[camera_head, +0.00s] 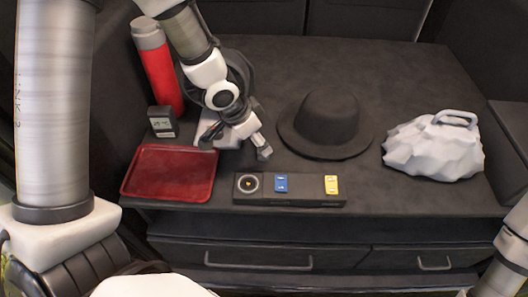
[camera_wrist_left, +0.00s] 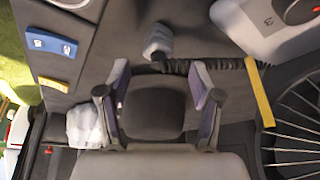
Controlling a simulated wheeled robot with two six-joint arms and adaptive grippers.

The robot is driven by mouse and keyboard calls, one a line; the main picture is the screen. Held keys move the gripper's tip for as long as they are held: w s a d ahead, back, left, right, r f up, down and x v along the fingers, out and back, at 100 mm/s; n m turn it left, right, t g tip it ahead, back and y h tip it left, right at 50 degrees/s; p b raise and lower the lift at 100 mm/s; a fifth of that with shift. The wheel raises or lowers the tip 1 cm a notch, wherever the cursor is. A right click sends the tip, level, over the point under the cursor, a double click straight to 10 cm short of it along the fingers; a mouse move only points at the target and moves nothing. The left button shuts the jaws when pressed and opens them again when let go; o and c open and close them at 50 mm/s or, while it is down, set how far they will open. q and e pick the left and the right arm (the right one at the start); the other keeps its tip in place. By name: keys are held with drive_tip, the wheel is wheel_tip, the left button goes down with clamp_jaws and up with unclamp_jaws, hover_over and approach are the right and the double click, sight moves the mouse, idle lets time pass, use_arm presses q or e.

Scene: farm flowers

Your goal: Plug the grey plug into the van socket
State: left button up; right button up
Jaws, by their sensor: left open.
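In the left wrist view a grey plug (camera_wrist_left: 158,41) lies just beyond the fingertips, with a black coiled cable running right from it. My left gripper (camera_wrist_left: 159,78) is open, with nothing held between its fingers. In the head view my left gripper (camera_head: 236,145) is low over the table, behind the dark socket panel (camera_head: 305,199). The round van socket (camera_head: 248,184) is at the panel's left end, in front of the gripper. I cannot make out the plug clearly in the head view, as the gripper covers that area. My right gripper is not in view.
A red tray (camera_head: 170,173), a small dark device (camera_head: 162,122) and a red flask (camera_head: 164,78) are left of the gripper. A black hat (camera_head: 326,122) and a grey lumpy object (camera_head: 432,150) are to the right. Drawers (camera_head: 260,256) are below the table's front edge.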

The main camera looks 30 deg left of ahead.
use_arm(q)
drive_tip(key=shift+s+r, duration=0.1)
drive_tip(key=b+x, duration=0.2)
drive_tip(key=x, duration=0.3)
drive_tip(key=shift+d, duration=0.15)
drive_tip(key=c, duration=1.2)
